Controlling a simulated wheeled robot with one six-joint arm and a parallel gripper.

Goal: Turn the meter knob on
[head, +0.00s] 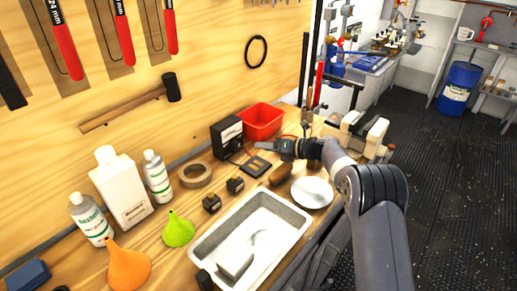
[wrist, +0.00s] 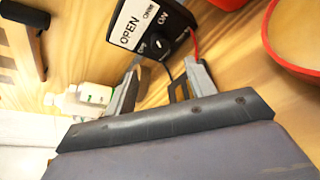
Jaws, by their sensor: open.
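The meter (head: 227,137) is a small black box with a white dial face, standing on the bench against the wooden wall. In the wrist view the meter (wrist: 122,22) appears tilted, with a white panel reading OPEN and an ON mark. Its small dark round knob (wrist: 157,42) has a light pointer line; which mark it points at is unclear. My gripper (head: 264,144) is just right of the meter in the head view. In the wrist view my gripper (wrist: 164,66) is open and empty, its fingertips apart below the knob. No contact with the knob shows.
A red bin (head: 262,122) stands behind and right of the meter. A red cable (wrist: 195,42) runs beside the meter. A tape roll (head: 195,175), small black blocks (head: 235,184), a metal tray (head: 208,251) and a white dish (head: 312,192) crowd the bench. A hammer (head: 125,105) hangs above.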

